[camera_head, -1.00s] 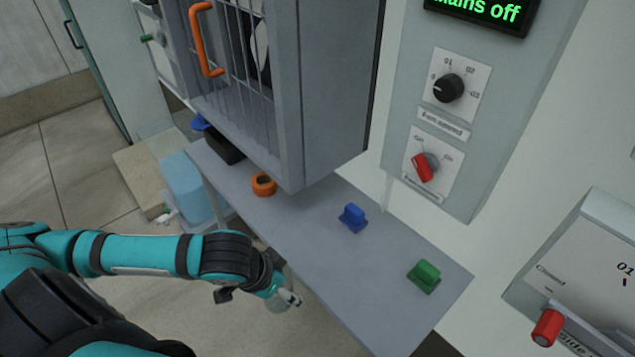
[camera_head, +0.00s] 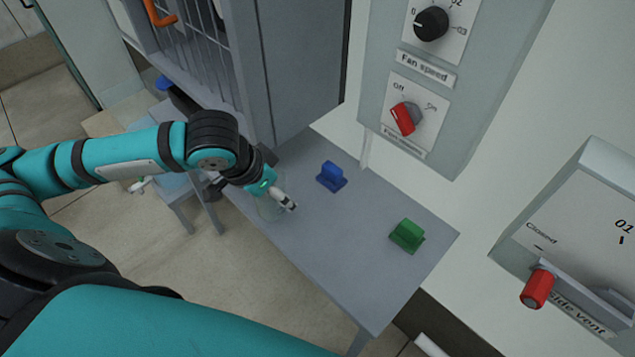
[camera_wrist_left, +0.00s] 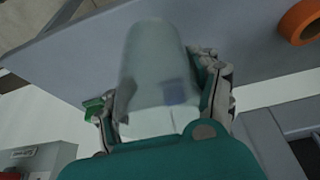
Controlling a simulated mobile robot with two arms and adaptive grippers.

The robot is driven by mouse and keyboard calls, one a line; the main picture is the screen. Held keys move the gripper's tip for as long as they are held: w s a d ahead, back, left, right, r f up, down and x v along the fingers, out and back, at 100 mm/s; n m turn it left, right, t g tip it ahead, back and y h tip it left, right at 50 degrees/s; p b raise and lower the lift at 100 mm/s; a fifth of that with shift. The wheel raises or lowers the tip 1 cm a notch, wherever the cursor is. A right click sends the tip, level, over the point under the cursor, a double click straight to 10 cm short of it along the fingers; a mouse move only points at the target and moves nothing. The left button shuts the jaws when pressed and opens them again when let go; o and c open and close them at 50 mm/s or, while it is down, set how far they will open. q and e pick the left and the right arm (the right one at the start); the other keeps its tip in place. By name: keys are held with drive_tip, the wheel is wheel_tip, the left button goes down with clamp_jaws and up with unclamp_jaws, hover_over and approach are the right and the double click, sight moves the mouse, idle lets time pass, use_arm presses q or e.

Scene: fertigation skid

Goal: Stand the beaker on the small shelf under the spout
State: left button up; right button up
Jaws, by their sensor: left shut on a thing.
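The beaker (camera_wrist_left: 155,65) is a clear, greyish vessel held between the fingers of my left gripper (camera_wrist_left: 162,105) in the left wrist view. In the head view the beaker (camera_head: 268,207) is faint and partly hidden by my left gripper (camera_head: 284,199). The gripper is shut on it, at the front edge of a grey bench (camera_head: 335,255). I cannot tell from these views whether the beaker touches the bench. I cannot make out a spout or a small separate shelf in either view. My right gripper is not in view.
A blue block-like piece (camera_head: 331,177) and a green one (camera_head: 407,235) stand on the bench. A grey barred cabinet (camera_head: 290,75) rises behind my left arm. A panel with a red switch (camera_head: 404,118) and a red-handled vent box (camera_head: 538,287) are at right. An orange ring (camera_wrist_left: 300,20) shows in the wrist view.

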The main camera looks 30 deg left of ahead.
use_arm(q)
drive_tip(key=w+d, duration=0.1)
drive_tip(key=w, duration=0.2)
drive_tip(key=w+d+f+p, duration=0.1)
drive_tip(key=w, duration=0.3)
drive_tip(key=w+d, duration=0.1)
drive_tip(key=w, duration=0.2)
drive_tip(key=shift+w+d+f, duration=0.25)
drive_tip(key=shift+w+d, duration=0.1)
drive_tip(key=shift+d, duration=0.05)
wheel_tip(320, 180, down, 5)
drive_tip(key=shift+r+p, duration=0.1)
drive_tip(key=shift+p, duration=0.25)
drive_tip(key=shift+w+f, duration=0.1)
drive_tip(key=shift+f, duration=0.25)
drive_tip(key=o, duration=1.2)
